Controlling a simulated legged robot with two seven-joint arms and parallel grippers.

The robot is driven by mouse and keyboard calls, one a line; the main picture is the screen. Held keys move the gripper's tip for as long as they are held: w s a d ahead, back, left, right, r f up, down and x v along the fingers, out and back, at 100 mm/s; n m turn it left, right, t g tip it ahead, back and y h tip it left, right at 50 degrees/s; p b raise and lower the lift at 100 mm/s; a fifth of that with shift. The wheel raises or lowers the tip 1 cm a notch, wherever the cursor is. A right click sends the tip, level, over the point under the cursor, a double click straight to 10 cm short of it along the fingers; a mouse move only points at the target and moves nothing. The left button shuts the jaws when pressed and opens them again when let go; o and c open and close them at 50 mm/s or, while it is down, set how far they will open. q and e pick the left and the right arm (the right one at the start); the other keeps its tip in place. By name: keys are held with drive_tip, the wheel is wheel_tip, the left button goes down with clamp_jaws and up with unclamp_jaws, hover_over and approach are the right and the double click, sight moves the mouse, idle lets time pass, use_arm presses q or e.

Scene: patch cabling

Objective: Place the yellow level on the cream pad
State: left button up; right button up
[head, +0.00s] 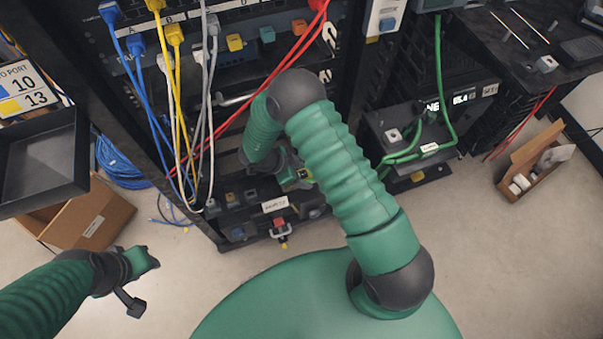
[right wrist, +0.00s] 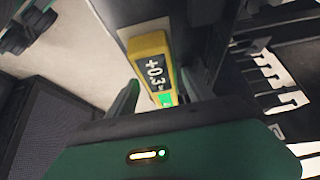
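The yellow level (right wrist: 152,70) shows in the right wrist view, with a dark display reading about +0.3 and a small green light at its near end.
The rack's lower shelf (head: 238,217) carries small connectors and a white label (head: 275,203). Blue, yellow, white and red cables hang before the rack. A cardboard box (head: 85,215) is left, and a parts box (head: 533,160) right.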

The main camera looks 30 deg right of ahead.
drive_tip(key=p+v, duration=0.3)
drive_tip(key=v, duration=0.9)
drive_tip(key=shift+r, duration=0.1)
